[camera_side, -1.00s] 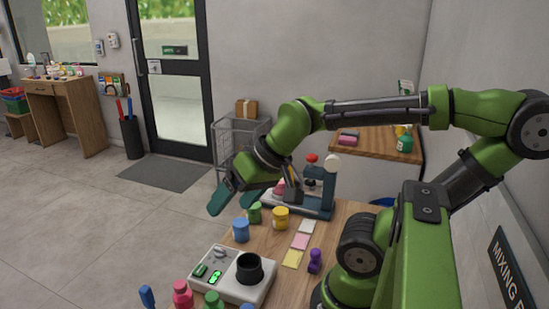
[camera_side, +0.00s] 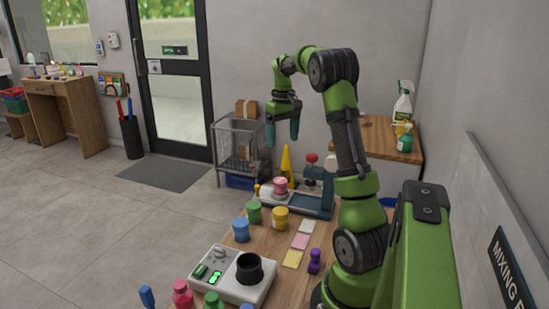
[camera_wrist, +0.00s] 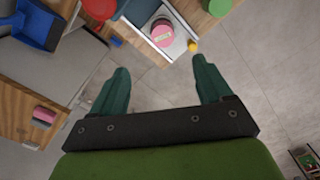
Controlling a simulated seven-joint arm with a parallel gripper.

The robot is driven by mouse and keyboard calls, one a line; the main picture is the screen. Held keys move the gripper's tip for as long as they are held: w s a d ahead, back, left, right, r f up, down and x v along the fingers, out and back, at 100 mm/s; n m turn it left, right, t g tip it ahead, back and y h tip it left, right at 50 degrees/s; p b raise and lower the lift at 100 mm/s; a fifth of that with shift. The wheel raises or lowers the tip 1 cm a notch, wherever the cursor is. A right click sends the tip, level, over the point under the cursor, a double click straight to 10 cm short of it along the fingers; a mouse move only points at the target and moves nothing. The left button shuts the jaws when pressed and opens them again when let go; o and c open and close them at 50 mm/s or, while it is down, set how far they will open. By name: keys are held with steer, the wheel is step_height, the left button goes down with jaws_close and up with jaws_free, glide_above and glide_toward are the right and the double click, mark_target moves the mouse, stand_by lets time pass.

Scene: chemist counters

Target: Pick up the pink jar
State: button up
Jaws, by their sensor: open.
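The pink jar (camera_side: 281,185) stands upright on the pale base of a dark blue-grey press-like device (camera_side: 315,202) at the far end of the counter. In the wrist view the pink jar (camera_wrist: 162,33) shows near the top, beyond and between my fingertips. My gripper (camera_side: 282,140) is raised above the jar, apart from it, with its fingers pointing down. In the wrist view my gripper (camera_wrist: 161,72) has its two green fingers spread wide with nothing between them.
Green (camera_side: 254,212), yellow (camera_side: 280,218) and blue (camera_side: 241,229) jars stand on the counter near the device. A yellow cone (camera_side: 287,163) rises behind the pink jar. A wire cart (camera_side: 228,150) stands on the floor behind. A white machine (camera_side: 233,275) fills the front of the counter.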

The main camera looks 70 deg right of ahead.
glide_above(281, 180)
steer(key=f, duration=1)
steer(key=shift+s+f, duration=0.2)
steer(key=shift+f, duration=0.2)
steer(key=shift+w+a+f, duration=0.1)
steer(key=shift+w+f, duration=0.05)
steer(key=shift+f, duration=1.25)
steer(key=shift+w+f, duration=0.1)
steer(key=shift+f, duration=1.3)
steer(key=c, duration=1.2)
steer(key=shift+r, duration=0.15)
